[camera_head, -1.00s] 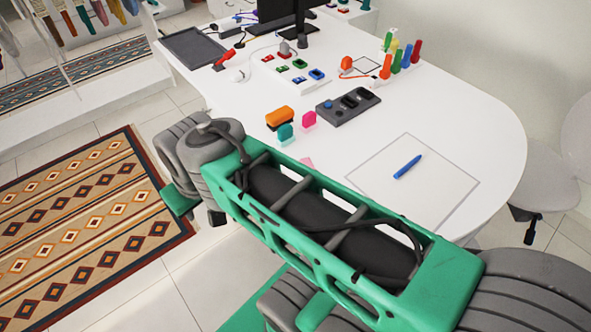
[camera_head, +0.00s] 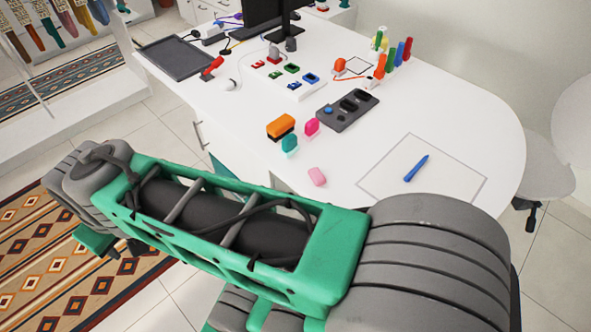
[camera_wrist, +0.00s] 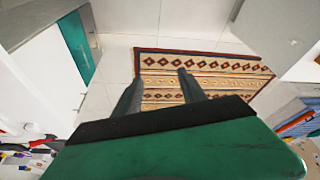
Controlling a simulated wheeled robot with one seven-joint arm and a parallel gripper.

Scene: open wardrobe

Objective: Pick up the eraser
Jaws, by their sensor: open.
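A small pale pink block (camera_head: 317,176), which looks like the eraser, lies on the white desk (camera_head: 235,120) near its front edge, left of a square outline on the desktop. My gripper (camera_wrist: 160,78) shows in the wrist view with its two dark fingers apart and nothing between them. Beyond the fingers are floor and a patterned rug. The eraser does not show in the wrist view. In the head view my arm crosses the foreground, and my gripper's fingers cannot be made out there.
Behind the eraser stand an orange-and-black item (camera_head: 281,126), a teal item (camera_head: 289,143), a bright pink item (camera_head: 312,127) and a dark grey holder (camera_head: 347,110). A blue pen (camera_head: 416,168) lies inside the outline. Monitors stand at the back. A chair (camera_head: 550,160) is at right.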

